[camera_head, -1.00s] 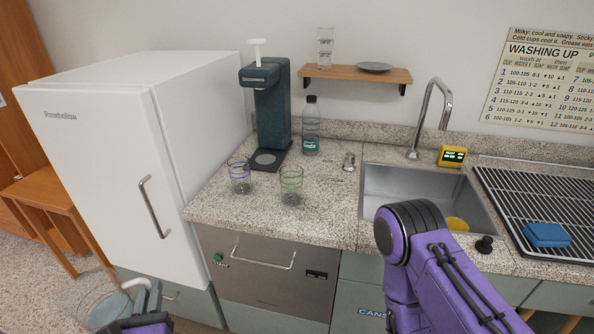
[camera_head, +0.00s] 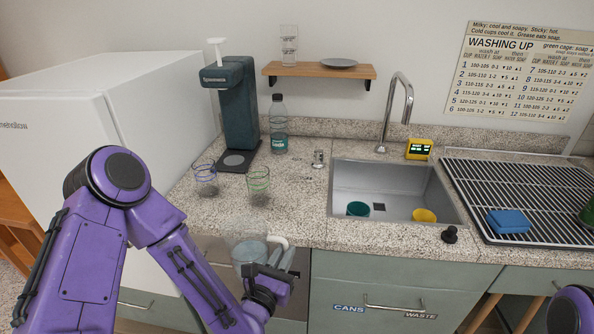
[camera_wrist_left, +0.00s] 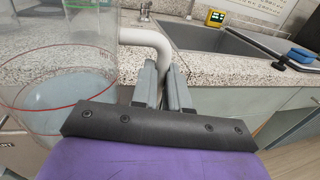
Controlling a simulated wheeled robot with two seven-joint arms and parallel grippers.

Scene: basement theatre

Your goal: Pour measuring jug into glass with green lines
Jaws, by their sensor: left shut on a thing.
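The measuring jug (camera_head: 249,250) is clear with a pale handle and holds bluish liquid. My left gripper (camera_head: 282,254) is shut on its handle and holds it upright in front of the counter's front edge. In the left wrist view the jug (camera_wrist_left: 62,95) with red lines is at the left, and the fingers of my left gripper (camera_wrist_left: 163,82) close on the white handle. The glass with green lines (camera_head: 258,186) stands upright on the counter, behind the jug and apart from it. My right gripper is not in view; a piece of my right arm shows at the lower right.
A glass with blue and purple lines (camera_head: 206,180) stands left of the green-lined glass. A dark dispenser (camera_head: 239,110) and a bottle (camera_head: 279,130) are behind. The sink (camera_head: 385,185) holds a teal cup (camera_head: 358,209) and a yellow item (camera_head: 424,215). Counter between glass and sink is mostly clear.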

